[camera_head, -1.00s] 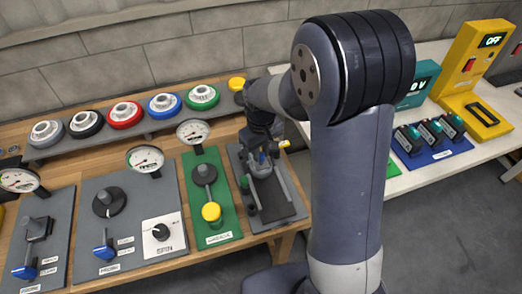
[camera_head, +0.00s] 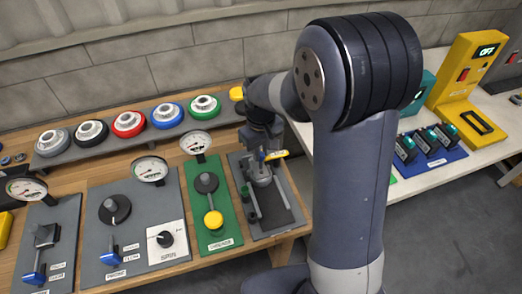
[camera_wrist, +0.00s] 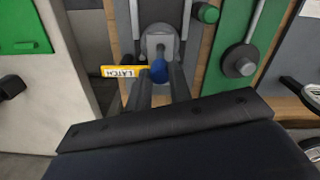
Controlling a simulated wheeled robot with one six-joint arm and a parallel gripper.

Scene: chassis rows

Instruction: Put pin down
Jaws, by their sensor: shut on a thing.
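My gripper (camera_head: 262,150) is over the dark grey panel (camera_head: 282,228) with the clamp-like fixture, at the right end of the wooden bench. In the wrist view my gripper (camera_wrist: 158,88) is shut on the pin (camera_wrist: 159,70), whose blue rounded end shows between the two dark fingers. The grey metal fixture (camera_wrist: 160,40) lies just beyond the pin. The pin's lower part is hidden, so I cannot tell whether it touches the fixture.
A green panel (camera_head: 224,232) with a yellow-knobbed lever stands just left. Gauges and a rail of coloured round dials (camera_head: 128,124) lie further left and behind. A white table (camera_head: 440,168) with a blue tray and yellow device is at right. Grey floor lies between.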

